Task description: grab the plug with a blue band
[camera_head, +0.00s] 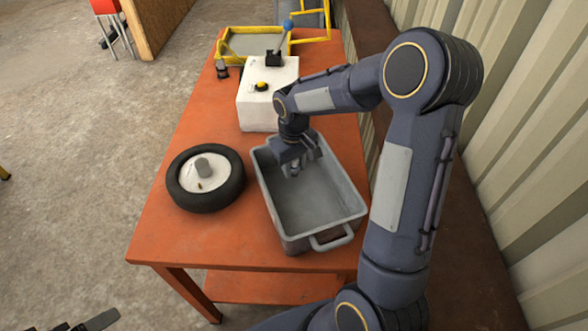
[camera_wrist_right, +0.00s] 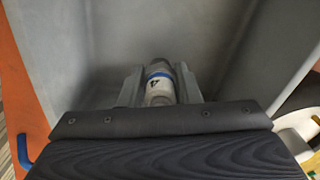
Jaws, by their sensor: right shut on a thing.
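The plug with a blue band (camera_wrist_right: 160,88) is pale and cylindrical, with a grey end. It shows in the right wrist view between the two fingers of my right gripper (camera_wrist_right: 159,84), which is shut on it. In the head view my right gripper (camera_head: 296,168) points down into the far part of the grey bin (camera_head: 331,212); the plug is small and partly hidden there. I cannot tell whether the plug touches the bin floor. Only the tip of my left gripper (camera_head: 88,324) shows at the bottom left edge of the head view, away from the table.
The bin stands on an orange table (camera_head: 160,232). A black wheel (camera_head: 206,200) lies left of it. A white box (camera_head: 251,101) with a yellow button and a blue-knobbed lever stand behind, near a yellow-framed tray (camera_head: 230,58). A corrugated wall (camera_head: 535,130) is at right.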

